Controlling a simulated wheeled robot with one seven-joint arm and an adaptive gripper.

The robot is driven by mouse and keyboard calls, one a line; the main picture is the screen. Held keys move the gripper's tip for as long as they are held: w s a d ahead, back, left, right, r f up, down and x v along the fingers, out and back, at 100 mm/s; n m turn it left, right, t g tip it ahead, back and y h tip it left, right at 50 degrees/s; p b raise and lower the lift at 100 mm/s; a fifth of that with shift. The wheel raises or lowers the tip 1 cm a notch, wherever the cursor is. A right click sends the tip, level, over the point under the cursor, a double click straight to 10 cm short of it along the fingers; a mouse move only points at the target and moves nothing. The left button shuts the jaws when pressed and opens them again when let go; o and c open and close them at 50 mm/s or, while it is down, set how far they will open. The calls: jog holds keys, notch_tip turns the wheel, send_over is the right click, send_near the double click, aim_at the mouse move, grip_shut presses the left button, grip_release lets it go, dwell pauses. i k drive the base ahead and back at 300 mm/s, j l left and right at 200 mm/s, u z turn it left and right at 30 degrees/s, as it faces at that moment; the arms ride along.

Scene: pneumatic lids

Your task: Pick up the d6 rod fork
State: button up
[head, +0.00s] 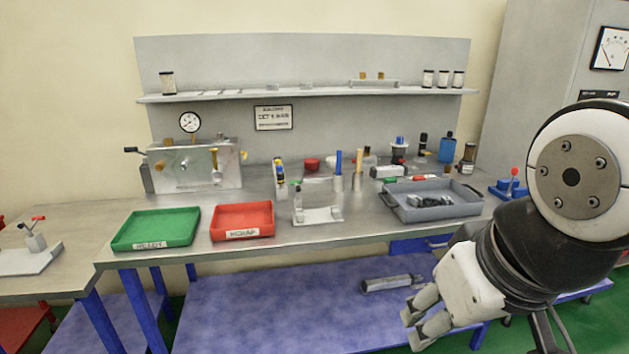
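I cannot single out the d6 rod fork at this size. Small dark and metallic parts (430,200) lie in a grey tray (470,208) on the right of the bench; a fork may be among them, but I cannot tell. My gripper (411,329) is at the lower right, in front of the bench and below its top. Its two fingers are apart, with nothing seen between them. It touches nothing that I can see.
A metal cylinder (388,284) lies on the blue lower shelf (270,310). A test box with gauge (189,122) stands back left; bottles and holders crowd the back.

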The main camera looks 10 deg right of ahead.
aim_at(446, 200)
jog(key=z, duration=0.8)
jog(key=i+z, duration=0.35)
jog(key=i, duration=1.35)
jog(key=j, duration=0.1)
